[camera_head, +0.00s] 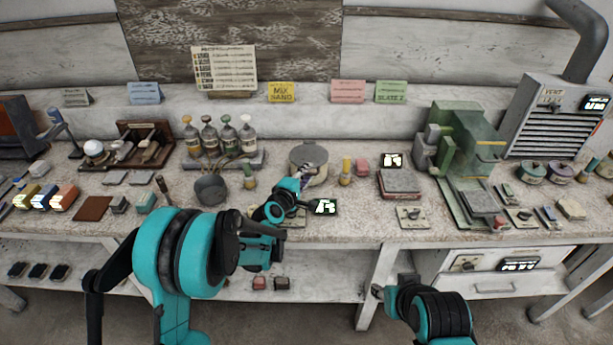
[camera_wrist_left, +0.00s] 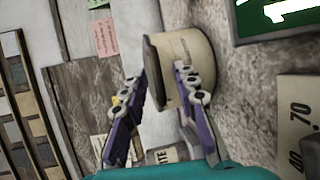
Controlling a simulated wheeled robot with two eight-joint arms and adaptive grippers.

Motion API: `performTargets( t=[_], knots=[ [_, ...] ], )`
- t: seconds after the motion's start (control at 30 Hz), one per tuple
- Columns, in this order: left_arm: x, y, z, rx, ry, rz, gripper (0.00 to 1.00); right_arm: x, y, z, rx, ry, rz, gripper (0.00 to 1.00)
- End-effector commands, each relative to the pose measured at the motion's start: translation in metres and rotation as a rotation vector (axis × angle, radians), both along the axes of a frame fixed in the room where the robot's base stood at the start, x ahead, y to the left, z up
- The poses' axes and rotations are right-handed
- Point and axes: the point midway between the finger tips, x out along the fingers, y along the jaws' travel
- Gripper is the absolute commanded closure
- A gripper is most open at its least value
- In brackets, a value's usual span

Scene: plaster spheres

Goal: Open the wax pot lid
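The wax pot (camera_head: 316,179) stands on the bench, with its round grey lid (camera_head: 309,153) seated on top. In the left wrist view the pot (camera_wrist_left: 192,65) lies sideways in the picture, and the dark lid (camera_wrist_left: 152,72) shows as its left edge. My left gripper (camera_head: 306,172) is at the front of the pot. In the wrist view its fingers (camera_wrist_left: 160,82) are spread, one on the lid's outer side and one over the pot's side. Nothing is held; whether a finger touches the pot cannot be told.
A lit green-framed display (camera_head: 324,207) lies in front of the pot. A dark round pot (camera_head: 211,189) and several bottles (camera_head: 228,139) stand to the left. A yellow-topped bottle (camera_head: 346,172) and a stacked block (camera_head: 399,181) are close on the right. A green press (camera_head: 463,145) stands farther right.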

Motion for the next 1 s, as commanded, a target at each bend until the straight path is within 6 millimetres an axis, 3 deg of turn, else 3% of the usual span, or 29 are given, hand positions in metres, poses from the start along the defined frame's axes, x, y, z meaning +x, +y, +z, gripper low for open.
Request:
performTargets(
  t=[0.2,0.33,0.73,1.0],
  knots=[
    [0.0,0.0,0.0,0.0,0.0,0.0,0.71,0.0,0.0,0.0,0.0,0.0,0.0,0.6],
    [0.0,0.0,0.0,0.001,0.0,0.0,1.0,0.0,0.0,0.0,0.0,0.0,0.0,0.6],
    [0.001,0.0,0.005,0.001,0.017,-0.001,1.0,0.0,0.0,0.006,0.0,0.0,0.0,0.6],
    [0.002,0.0,0.033,0.003,0.137,-0.001,1.0,0.0,0.0,0.04,0.0,0.0,0.0,0.6]
  ],
)
